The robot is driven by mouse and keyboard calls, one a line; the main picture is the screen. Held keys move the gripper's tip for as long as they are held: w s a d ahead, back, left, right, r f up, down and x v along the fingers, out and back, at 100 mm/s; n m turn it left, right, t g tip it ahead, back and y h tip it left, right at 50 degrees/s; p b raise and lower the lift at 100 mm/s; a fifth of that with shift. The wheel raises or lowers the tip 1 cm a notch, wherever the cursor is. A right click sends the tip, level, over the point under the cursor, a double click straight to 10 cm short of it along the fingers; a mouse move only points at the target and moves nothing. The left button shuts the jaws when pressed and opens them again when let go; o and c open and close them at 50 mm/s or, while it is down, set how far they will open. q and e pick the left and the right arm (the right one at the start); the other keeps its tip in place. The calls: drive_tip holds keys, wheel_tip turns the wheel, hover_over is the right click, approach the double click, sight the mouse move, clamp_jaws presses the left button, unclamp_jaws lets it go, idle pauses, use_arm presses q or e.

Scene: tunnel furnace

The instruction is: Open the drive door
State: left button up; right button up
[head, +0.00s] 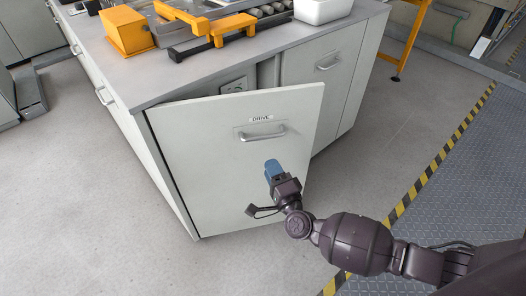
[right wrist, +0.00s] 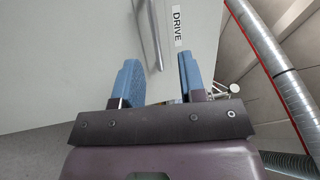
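The drive door (head: 215,155) is a light grey cabinet panel labelled DRIVE, standing partly open. Its left edge is at the cabinet corner, and its right edge stands out from the cabinet front. Its bar handle (head: 262,136) is near the top, just under the label; the handle also shows in the right wrist view (right wrist: 153,35). My right gripper (head: 273,166) is in front of the door, a little below the handle. In the right wrist view its blue fingers (right wrist: 158,62) are apart with nothing held between them, and the handle lies beyond them. My left gripper is not in view.
The worktop (head: 130,82) above carries an orange box (head: 127,32), an orange frame (head: 215,25) and a white bin (head: 322,9). A closed neighbouring door (head: 322,85) is to the right. The floor in front is clear up to the yellow-black stripe (head: 440,155).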

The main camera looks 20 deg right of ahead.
drive_tip(key=w+r, duration=0.1)
drive_tip(key=w, duration=0.5)
drive_tip(key=shift+w+a+b, duration=0.2)
drive_tip(key=shift+w+b, duration=0.05)
drive_tip(key=shift+b, duration=0.05)
drive_tip(key=shift+r, duration=0.1)
clamp_jaws()
idle(1.0)
unclamp_jaws()
drive_tip(key=s+f+p, duration=0.1)
drive_tip(key=s+f, duration=0.1)
drive_tip(key=s, duration=0.8)
drive_tip(key=shift+s+d, duration=0.3)
drive_tip(key=shift+d, duration=0.05)
